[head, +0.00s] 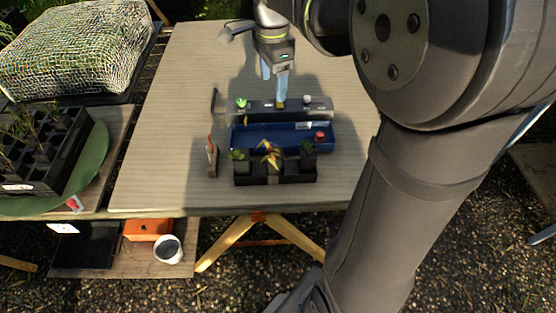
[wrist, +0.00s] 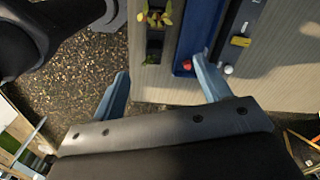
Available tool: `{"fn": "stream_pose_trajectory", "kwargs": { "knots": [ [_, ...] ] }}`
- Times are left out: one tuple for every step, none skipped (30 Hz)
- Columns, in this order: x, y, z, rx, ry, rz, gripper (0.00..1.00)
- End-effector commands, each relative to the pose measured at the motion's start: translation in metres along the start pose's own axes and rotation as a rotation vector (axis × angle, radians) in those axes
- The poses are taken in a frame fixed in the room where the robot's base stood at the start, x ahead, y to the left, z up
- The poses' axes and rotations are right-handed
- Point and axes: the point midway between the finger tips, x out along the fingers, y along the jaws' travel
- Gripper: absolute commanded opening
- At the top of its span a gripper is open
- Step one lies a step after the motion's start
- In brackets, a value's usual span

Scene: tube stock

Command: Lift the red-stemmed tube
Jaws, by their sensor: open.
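A black pot holder (head: 247,181) stands at the table's front with several small seedling tubes. The middle seedling (head: 270,156) has yellow and reddish leaves and looks like the red-stemmed tube; its stem is too small to make out surely. A green seedling (head: 237,155) stands to its left and a darker one (head: 307,147) to its right. Yellowish leaves (wrist: 158,18) show at the top of the wrist view. My gripper (head: 273,88) is open and empty, behind the pot holder, over the grey rail (head: 262,107). Its spread fingers also show in the wrist view (wrist: 161,87).
A blue tray (head: 238,139) lies between rail and pot holder, with a red round thing (head: 320,136) at its right end. A white knob (head: 307,99) tops the rail. A small upright brown object (head: 212,158) stands left. The table's left part is clear.

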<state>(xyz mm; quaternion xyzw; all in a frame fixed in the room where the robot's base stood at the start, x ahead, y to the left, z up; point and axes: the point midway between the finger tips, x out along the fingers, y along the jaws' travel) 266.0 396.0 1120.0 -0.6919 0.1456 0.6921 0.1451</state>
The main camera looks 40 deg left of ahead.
Motion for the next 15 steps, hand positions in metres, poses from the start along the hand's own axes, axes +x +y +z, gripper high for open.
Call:
{"fn": "stream_pose_trajectory", "kwargs": {
  "knots": [
    [0.013,-0.001,0.001,-0.098,-0.001,0.005,0.70],
    [0.019,-0.001,0.001,-0.162,-0.001,0.005,0.70],
    [0.028,-0.002,0.002,-0.246,-0.001,0.004,0.70],
    [0.035,-0.002,0.002,-0.309,-0.001,0.005,0.70],
    [0.041,-0.002,0.002,-0.372,-0.001,0.004,0.70],
    [0.050,-0.002,0.003,-0.456,-0.002,0.004,0.70],
    [0.056,-0.002,0.003,-0.519,-0.002,0.004,0.70],
    [0.063,-0.002,0.004,-0.582,-0.002,0.005,0.70],
    [0.071,-0.002,0.004,-0.666,-0.002,0.004,0.70],
    [0.077,-0.001,0.005,-0.726,-0.002,0.004,0.70],
    [0.083,-0.001,0.005,-0.785,-0.002,0.003,0.70],
    [0.090,-0.001,0.005,-0.858,-0.002,0.003,0.70],
    [0.095,0.000,0.006,-0.910,-0.002,0.003,0.70],
    [0.100,0.001,0.006,-0.957,-0.002,0.003,0.70],
    [0.105,0.001,0.007,-1.015,-0.001,0.002,0.70]
  ]
}}
